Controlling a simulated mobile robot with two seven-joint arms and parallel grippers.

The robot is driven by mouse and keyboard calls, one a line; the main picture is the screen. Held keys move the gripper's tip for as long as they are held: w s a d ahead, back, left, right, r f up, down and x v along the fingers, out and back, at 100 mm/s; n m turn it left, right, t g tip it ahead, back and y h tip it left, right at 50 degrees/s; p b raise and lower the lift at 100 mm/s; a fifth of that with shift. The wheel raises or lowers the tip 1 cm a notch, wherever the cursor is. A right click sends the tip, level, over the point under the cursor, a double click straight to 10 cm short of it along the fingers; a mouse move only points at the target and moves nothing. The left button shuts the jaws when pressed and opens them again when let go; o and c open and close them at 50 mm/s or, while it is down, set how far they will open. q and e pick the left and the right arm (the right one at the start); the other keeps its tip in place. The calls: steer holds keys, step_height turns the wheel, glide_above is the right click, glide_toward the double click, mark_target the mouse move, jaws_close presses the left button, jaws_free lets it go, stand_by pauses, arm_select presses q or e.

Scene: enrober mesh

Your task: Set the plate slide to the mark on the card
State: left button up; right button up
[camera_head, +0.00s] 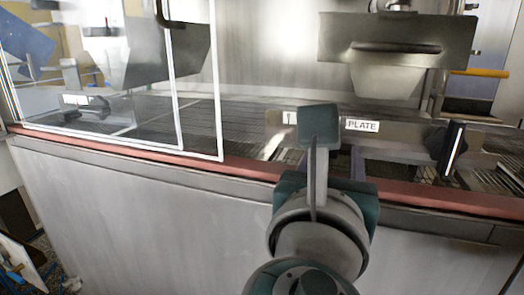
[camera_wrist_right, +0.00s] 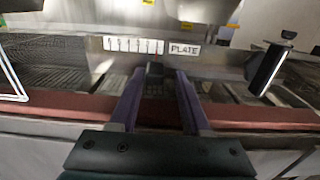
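The plate scale (camera_wrist_right: 133,45) is a white strip with several black ticks and a red line near its right end. The PLATE label (camera_wrist_right: 185,49) is to its right; it also shows in the head view (camera_head: 362,126). A dark knob (camera_wrist_right: 154,76), apparently the slide's, stands below the scale's right end. My right gripper (camera_wrist_right: 160,78) is open, its purple fingers on either side of the knob with gaps visible. In the head view my right arm hides the knob and most of the scale. My left gripper is out of view.
A red-brown rail (camera_head: 245,168) runs along the machine's front edge, with the mesh belt (camera_head: 185,112) behind it. A clear guard with a white frame (camera_head: 219,100) stands at left. A metal hood (camera_head: 395,50) hangs above the scale.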

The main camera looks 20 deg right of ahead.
steer(key=shift+o, duration=0.5)
steer(key=shift+a, duration=0.1)
steer(key=shift+s+a, duration=0.2)
steer(key=shift+s, duration=0.05)
steer(key=v, duration=0.9)
steer(key=shift+p, duration=0.3)
steer(key=shift+s+a, duration=0.15)
